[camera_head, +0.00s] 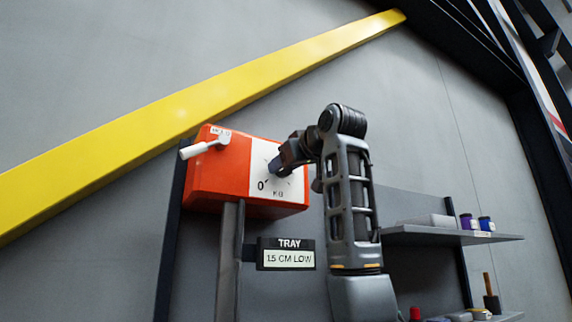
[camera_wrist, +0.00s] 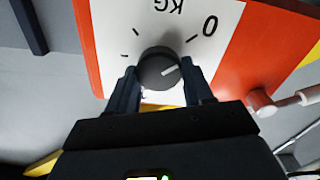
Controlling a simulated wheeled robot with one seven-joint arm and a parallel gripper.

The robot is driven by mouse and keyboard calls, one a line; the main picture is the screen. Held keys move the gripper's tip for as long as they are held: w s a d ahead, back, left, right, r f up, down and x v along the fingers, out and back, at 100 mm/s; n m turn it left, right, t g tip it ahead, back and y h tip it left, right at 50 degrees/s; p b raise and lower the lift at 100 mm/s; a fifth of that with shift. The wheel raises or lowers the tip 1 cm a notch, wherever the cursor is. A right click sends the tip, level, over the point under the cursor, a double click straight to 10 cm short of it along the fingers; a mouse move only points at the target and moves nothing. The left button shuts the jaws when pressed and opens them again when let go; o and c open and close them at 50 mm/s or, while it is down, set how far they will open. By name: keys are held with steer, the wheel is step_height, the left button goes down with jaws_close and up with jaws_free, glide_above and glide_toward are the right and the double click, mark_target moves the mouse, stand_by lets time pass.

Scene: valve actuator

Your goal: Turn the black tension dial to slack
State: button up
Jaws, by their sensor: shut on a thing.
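The black tension dial (camera_wrist: 158,68) is round, with a white pointer line, on a white scale plate (camera_wrist: 110,25) marked "KG" and "0". In the wrist view, where the lettering appears inverted, its pointer slants right and slightly up. My gripper (camera_wrist: 162,76) has one finger on each side of the dial and is shut on it. In the head view my gripper (camera_head: 279,163) is at the plate on the orange box (camera_head: 213,178), and the dial is largely hidden behind it.
A white lever (camera_head: 205,146) marked "HOLD" juts from the box's left. A sign (camera_head: 287,254) below reads "TRAY 1.5 CM LOW". Shelves (camera_head: 450,236) with small containers stand at right. A yellow beam (camera_head: 200,105) crosses the wall behind.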

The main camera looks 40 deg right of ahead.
steer(key=shift+f, duration=0.2)
steer(key=o, duration=1)
steer(key=shift+r, duration=0.15)
steer(key=shift+o, duration=0.2)
steer(key=b+v, duration=0.2)
steer(key=v, duration=0.5)
steer(key=shift+s+b, duration=0.3)
steer(key=shift+s, duration=0.1)
steer(key=shift+a, duration=0.1)
